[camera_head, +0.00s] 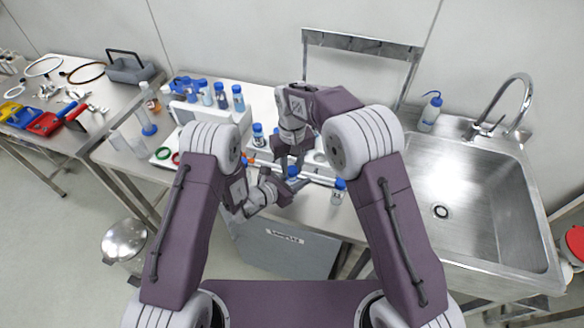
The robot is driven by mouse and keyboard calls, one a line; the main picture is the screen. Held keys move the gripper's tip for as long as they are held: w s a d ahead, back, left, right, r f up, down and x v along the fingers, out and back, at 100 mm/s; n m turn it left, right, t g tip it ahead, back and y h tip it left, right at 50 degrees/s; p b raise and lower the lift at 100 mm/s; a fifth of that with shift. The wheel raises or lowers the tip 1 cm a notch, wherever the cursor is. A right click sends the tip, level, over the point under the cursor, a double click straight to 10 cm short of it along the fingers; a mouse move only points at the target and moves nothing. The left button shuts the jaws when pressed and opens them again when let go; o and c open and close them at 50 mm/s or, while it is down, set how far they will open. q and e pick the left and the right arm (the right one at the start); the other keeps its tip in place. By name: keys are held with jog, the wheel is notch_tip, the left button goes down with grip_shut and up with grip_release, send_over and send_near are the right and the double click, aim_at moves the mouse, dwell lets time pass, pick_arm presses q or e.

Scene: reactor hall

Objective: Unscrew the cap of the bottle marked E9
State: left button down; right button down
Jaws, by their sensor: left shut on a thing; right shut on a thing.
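A small bottle with a blue cap (292,171) is at the front of the bench, between my two grippers. Its body is mostly hidden by my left gripper, and I cannot read its marking. My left gripper (286,188) comes in low from the left and is shut, apparently on the bottle's body. My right gripper (292,164) points down from above and is shut at the blue cap. Whether the cap is still seated on the neck is too small to tell.
Another blue-capped bottle (338,191) stands just right of my grippers, and one (258,134) stands behind them. Several bottles stand at the back left. A steel sink (470,215) with a tap (500,105) and wash bottle (430,112) is at right. A drawer (285,240) is below.

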aim_at(292, 170)
jog(key=shift+r, duration=0.3)
notch_tip(292, 170, up, 4)
jog(key=shift+r, duration=0.1)
pick_arm(q)
jog(key=c, duration=0.9)
grip_release()
jog(key=shift+a, duration=0.1)
jog(key=b+v, duration=0.1)
jog(key=v, duration=1.1)
jog(key=shift+b, duration=0.3)
pick_arm(e)
jog(key=shift+f, duration=0.9)
